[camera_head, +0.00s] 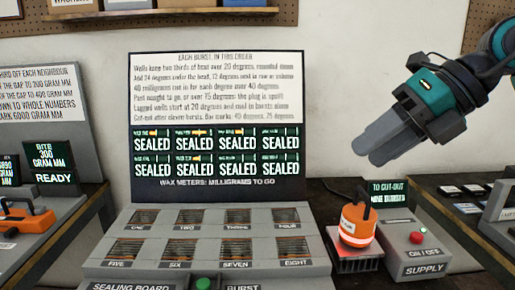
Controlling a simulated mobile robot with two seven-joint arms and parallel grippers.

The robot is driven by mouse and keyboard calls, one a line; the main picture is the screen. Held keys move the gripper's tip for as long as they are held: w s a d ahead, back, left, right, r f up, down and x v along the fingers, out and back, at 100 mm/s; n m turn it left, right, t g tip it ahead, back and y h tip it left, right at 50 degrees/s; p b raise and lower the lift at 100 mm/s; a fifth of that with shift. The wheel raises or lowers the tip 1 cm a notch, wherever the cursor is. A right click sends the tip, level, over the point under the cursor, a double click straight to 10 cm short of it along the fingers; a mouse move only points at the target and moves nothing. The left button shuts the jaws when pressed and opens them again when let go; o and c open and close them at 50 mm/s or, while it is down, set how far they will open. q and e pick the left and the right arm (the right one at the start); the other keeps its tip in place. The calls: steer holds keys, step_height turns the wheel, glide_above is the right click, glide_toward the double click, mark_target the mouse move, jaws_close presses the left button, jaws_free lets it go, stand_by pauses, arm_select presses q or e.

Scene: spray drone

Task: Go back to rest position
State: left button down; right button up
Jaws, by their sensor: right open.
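My right gripper (385,143) hangs in the upper right, its grey fingers pointing down and to the left. It is open and holds nothing that I can see. It appears above the orange tool (357,226) and the supply box, apart from both. My left gripper is not in view. The sealing board (200,262) stands in front, with slots labelled ONE to EIGHT. The display panel (217,150) behind it reads SEALED on all of its meters.
The orange tool sits on a small stand beside the sealing board. The supply box (418,246) has a red button (416,237). A green button (203,283) is at the sealing board's front. Another station (50,150) with an orange-handled device (25,222) stands left.

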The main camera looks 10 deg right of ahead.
steer(key=a+r+m+t+y, duration=0.25)
steer(key=a+m+y, duration=0.25)
steer(key=a+y, duration=1)
steer(key=w+d+f+m+t+h, duration=0.2)
steer(key=d+f+m+t+h, duration=0.2)
steer(key=f+m+t+h, duration=0.6)
steer(key=w+d+f+m+t+h, duration=0.4)
steer(key=m+h, duration=0.4)
steer(key=m, duration=0.6)
steer(key=s+d+f+m+g+h, duration=0.3)
steer(key=s+f+g, duration=0.25)
steer(key=f, duration=0.45)
steer(key=s+d+f+m+g+h, duration=0.25)
steer(key=s+f+g, duration=0.3)
steer(key=f, duration=0.45)
steer(key=s+a+f+m+g+y, duration=0.15)
steer(key=s+f+g, duration=0.55)
steer(key=s, duration=0.7)
steer(key=w+a+f+t+y, duration=0.1)
steer(key=w+a+f+t, duration=0.1)
steer(key=w+f+t, duration=0.5)
steer(key=shift+a+f+t+p, duration=0.2)
steer(key=shift+f+t+p, duration=0.3)
steer(key=shift+f, duration=0.85)
